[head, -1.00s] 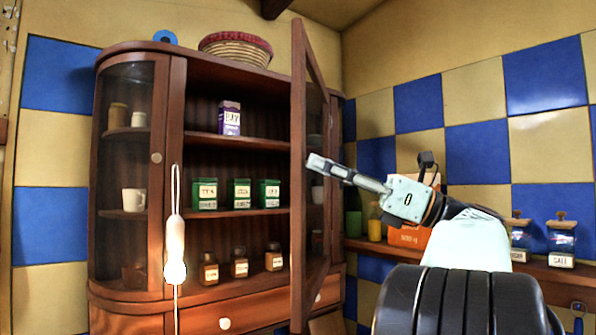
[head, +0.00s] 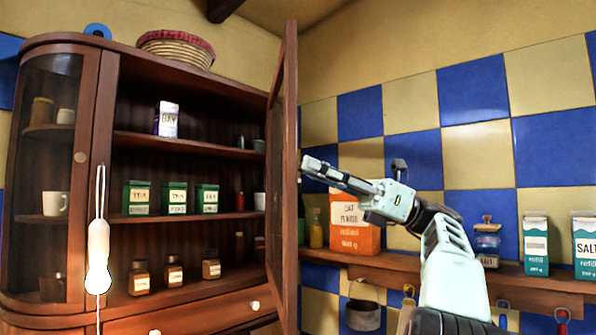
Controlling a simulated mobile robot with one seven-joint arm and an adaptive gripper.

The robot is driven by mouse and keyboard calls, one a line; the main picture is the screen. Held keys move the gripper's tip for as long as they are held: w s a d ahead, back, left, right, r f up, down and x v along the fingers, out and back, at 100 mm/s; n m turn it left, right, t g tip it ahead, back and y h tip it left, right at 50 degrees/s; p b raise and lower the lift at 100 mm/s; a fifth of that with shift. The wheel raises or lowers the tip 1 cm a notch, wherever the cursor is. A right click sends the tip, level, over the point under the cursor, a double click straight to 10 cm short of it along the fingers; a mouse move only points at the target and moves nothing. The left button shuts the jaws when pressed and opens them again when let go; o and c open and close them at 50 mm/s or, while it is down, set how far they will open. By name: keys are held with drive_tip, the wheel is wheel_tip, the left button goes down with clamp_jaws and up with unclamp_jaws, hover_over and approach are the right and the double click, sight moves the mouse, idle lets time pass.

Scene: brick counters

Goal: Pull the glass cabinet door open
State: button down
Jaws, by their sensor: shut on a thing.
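The glass cabinet door (head: 284,190) has a brown wooden frame and stands swung out from the cabinet (head: 190,222), seen almost edge-on in the head view. The middle of the cabinet is uncovered and its shelves show. My gripper (head: 312,166) is on the right side of the door, with its fingertips at the door frame at mid-height. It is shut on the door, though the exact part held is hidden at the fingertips.
Green tins (head: 175,198), small brown jars (head: 173,270) and a purple-and-white box (head: 166,119) stand on the open shelves. A wicker basket (head: 177,52) sits on top. At right, an orange box (head: 352,222) and a glass jar (head: 487,243) stand on a wall shelf (head: 440,279).

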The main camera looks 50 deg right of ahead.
drive_tip(key=shift+s+d+r+n+g+y, duration=0.1)
drive_tip(key=shift+s+d+n+g+y, duration=0.2)
drive_tip(key=shift+d, duration=0.25)
drive_tip(key=shift+s+d+n+g+y, duration=0.1)
drive_tip(key=shift+s+d+y, duration=0.1)
drive_tip(key=shift+s+d, duration=0.25)
drive_tip(key=shift+d, duration=0.1)
drive_tip(key=c, duration=1.8)
unclamp_jaws()
drive_tip(key=shift+o, duration=0.2)
drive_tip(key=shift+w, duration=0.1)
